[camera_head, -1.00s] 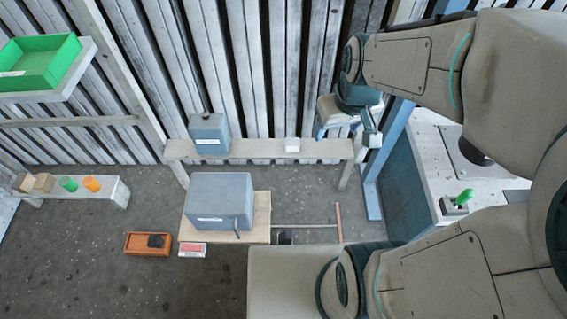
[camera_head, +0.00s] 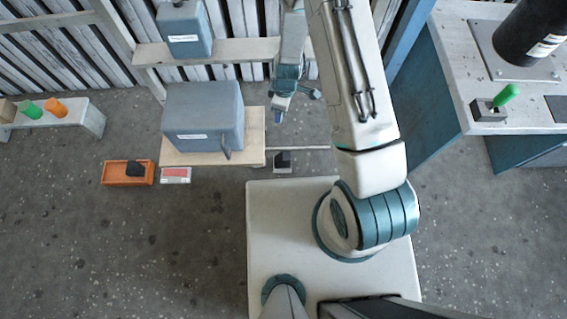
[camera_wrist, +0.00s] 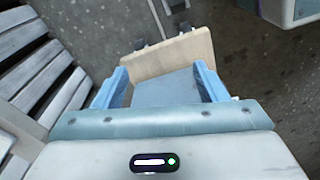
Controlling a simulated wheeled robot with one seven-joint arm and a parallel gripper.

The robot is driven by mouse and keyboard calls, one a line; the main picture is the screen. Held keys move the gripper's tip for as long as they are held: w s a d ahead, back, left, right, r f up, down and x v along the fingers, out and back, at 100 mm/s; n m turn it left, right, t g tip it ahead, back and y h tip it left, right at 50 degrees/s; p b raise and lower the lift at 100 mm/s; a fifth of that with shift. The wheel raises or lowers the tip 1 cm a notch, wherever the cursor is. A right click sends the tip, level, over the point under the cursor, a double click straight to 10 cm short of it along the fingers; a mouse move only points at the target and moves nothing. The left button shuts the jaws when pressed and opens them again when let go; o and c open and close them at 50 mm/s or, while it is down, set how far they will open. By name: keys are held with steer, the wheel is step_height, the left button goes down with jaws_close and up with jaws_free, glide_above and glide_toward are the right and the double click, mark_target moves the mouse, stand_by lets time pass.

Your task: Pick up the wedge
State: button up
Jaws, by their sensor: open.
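I cannot pick out the wedge with certainty. A small dark piece (camera_head: 134,168) lies in an orange tray (camera_head: 112,176) on the floor at the left in the head view. Another dark piece (camera_head: 283,158) sits on the floor just right of a wooden board. Its shape is too small to tell. My gripper (camera_head: 282,101) is right of the large grey box (camera_head: 203,115). In the wrist view my gripper (camera_wrist: 160,68) has its blue fingers wide apart. A grey-blue surface (camera_wrist: 165,90) shows between them, and nothing is visibly clamped.
The grey box stands on the wooden board (camera_head: 256,140). A shelf (camera_head: 235,50) with a smaller grey box (camera_head: 184,28) is behind. A red-and-white item (camera_head: 176,175) lies beside the tray. A bench (camera_head: 455,45) with a green-handled switch (camera_head: 505,97) is right. Floor at front left is clear.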

mark_target(283, 156)
steer(key=s+f+n+b, duration=0.1)
steer(key=f+b, duration=0.1)
steer(key=f, duration=0.7)
steer(key=s+f+n+b, duration=0.1)
steer(key=s+f+b, duration=0.1)
steer(key=f, duration=0.7)
steer(key=s+f+n+b, duration=0.1)
steer(key=f+b, duration=0.2)
steer(key=f, duration=0.6)
steer(key=shift+s+g+h+b, duration=0.3)
steer(key=shift+s+h+b, duration=0.05)
steer(key=shift+h+b, duration=0.05)
steer(key=shift+w+d+f+b, duration=0.1)
steer(key=shift+f+b, duration=1.55)
steer(key=shift+f, duration=1.35)
steer(key=c, duration=1.2)
